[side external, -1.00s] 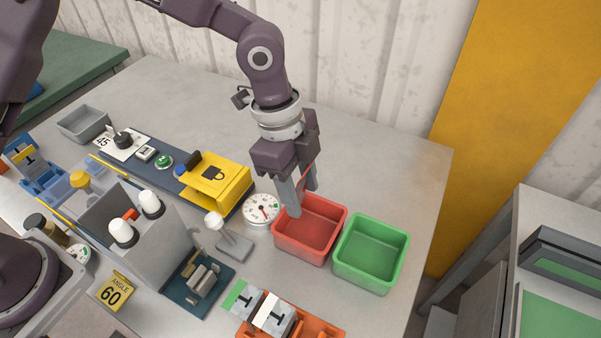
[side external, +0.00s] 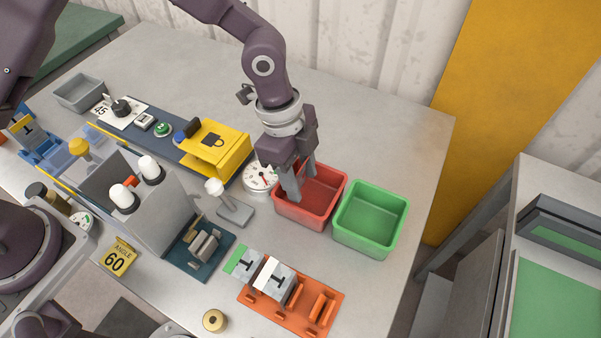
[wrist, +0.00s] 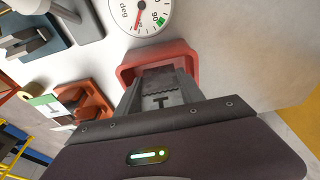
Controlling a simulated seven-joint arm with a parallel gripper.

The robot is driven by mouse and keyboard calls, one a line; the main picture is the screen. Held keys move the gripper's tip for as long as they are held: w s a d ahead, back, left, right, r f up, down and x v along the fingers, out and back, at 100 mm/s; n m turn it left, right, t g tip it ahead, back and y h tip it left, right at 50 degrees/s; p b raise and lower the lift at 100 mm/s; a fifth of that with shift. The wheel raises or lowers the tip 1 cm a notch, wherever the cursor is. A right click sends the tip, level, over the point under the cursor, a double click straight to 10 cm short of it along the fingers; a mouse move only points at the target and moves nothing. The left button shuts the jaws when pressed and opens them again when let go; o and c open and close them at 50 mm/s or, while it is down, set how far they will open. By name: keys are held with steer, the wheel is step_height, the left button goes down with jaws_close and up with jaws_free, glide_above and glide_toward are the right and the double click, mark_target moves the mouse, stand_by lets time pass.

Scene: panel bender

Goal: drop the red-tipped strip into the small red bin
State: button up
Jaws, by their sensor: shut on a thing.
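The small red bin (side external: 306,219) stands on the table, left of the green bin. My gripper (side external: 302,186) is over the red bin's left part, with its fingertips pointing down inside the rim in the side view. In the wrist view my gripper is shut on a grey strip (wrist: 160,98) with a black T mark and a jagged dark line. The red bin (wrist: 182,49) shows beyond it. The strip's tip is not clear, so I cannot see its red colour. In the side view the fingers largely hide the strip.
The green bin (side external: 370,222) is close on the right. A dial gauge (side external: 258,177) stands just left of the red bin. An orange rack (side external: 313,312) in front holds a green-tipped strip (side external: 246,262) and a white-tipped strip (side external: 274,277). Bare table lies behind the bins.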

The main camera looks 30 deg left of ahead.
steer(key=shift+f, duration=0.6)
stand_by(0.3)
steer(key=o, duration=1.2)
steer(key=shift+d+r+v, duration=0.1)
steer(key=shift+d+v, duration=0.25)
steer(key=shift+v, duration=1.15)
steer(key=shift+d+r+v, duration=0.1)
steer(key=shift+d+v, duration=0.2)
steer(key=shift+v, duration=1.15)
steer(key=shift+d+r+v, duration=0.1)
steer(key=shift+d+v, duration=0.25)
steer(key=shift+v, duration=1.15)
steer(key=shift+f, duration=0.1)
